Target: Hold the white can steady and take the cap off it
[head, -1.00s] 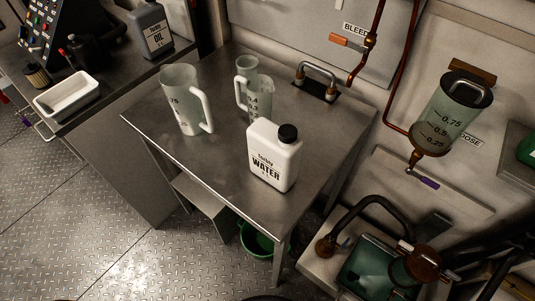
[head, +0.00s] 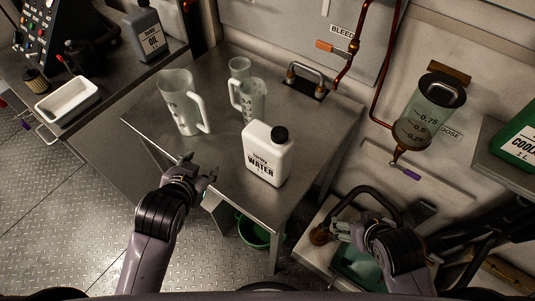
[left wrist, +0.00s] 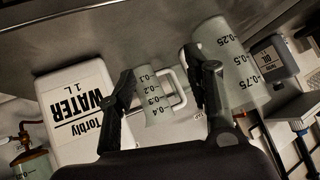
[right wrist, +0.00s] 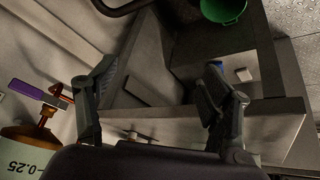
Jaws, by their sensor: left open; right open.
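The white can (head: 267,157), labelled "Torbly WATER", stands upright on the metal table (head: 225,185) near its right front corner. The can also shows in the left wrist view (left wrist: 72,112), tilted, left of the fingers. My right gripper (head: 350,228) is open and empty, right of the table and over the sink area. The right wrist view does not show the can.
A large measuring jug (head: 179,105) and a smaller jug (head: 250,98) stand behind and left of the can. A tap handle (head: 306,78) is at the table's back. A sight glass (head: 428,112) hangs at right. A green bucket (head: 254,232) is below the table.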

